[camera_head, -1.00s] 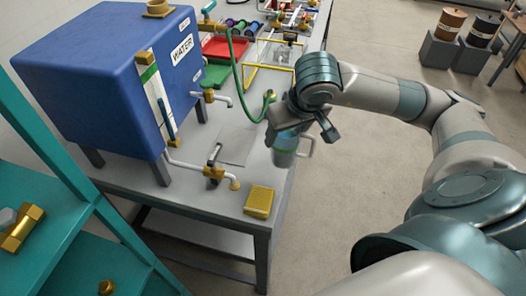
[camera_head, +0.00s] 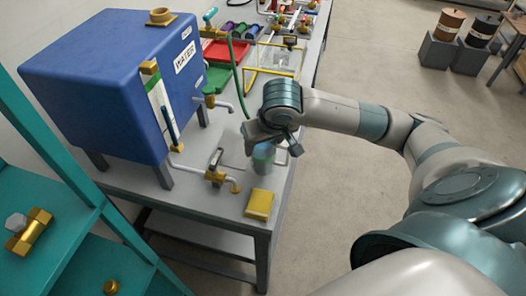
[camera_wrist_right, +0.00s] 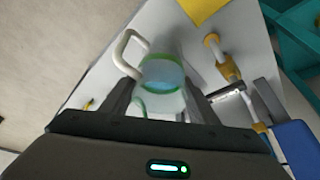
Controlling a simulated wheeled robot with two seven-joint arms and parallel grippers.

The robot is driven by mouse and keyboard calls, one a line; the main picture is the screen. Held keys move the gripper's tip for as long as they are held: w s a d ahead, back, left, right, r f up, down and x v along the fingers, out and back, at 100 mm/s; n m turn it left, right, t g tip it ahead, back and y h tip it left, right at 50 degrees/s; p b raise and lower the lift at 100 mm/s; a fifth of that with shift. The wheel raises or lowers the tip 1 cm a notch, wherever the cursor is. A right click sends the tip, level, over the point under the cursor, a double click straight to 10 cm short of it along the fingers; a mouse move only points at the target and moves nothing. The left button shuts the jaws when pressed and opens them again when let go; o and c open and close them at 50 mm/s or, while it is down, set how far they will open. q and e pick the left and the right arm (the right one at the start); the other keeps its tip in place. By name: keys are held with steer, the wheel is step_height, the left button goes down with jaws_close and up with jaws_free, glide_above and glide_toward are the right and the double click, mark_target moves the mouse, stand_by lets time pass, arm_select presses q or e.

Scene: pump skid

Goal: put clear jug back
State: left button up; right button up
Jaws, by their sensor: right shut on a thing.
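The clear jug (camera_head: 263,160) has a green band, a pale handle and bluish liquid in it. My right gripper (camera_head: 262,138) is shut on it from above, near the front right part of the grey bench (camera_head: 190,205). In the right wrist view the jug (camera_wrist_right: 162,75) sits between the two fingers of my right gripper (camera_wrist_right: 160,105), with its handle to the left. I cannot tell whether its base touches the bench. My left gripper does not show.
The blue water tank (camera_head: 100,85) stands on legs to the left, with brass valves and a spout (camera_head: 215,177) near the jug. A yellow block (camera_head: 259,204) lies in front of the jug. Red and green trays (camera_head: 225,50) lie behind. Teal shelving (camera_head: 60,170) is at the left.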

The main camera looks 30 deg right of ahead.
steer(key=shift+f+p, duration=0.65)
steer(key=shift+f, duration=1)
steer(key=shift+f+b, duration=0.15)
steer(key=shift+b, duration=0.15)
steer(key=o, duration=1.4)
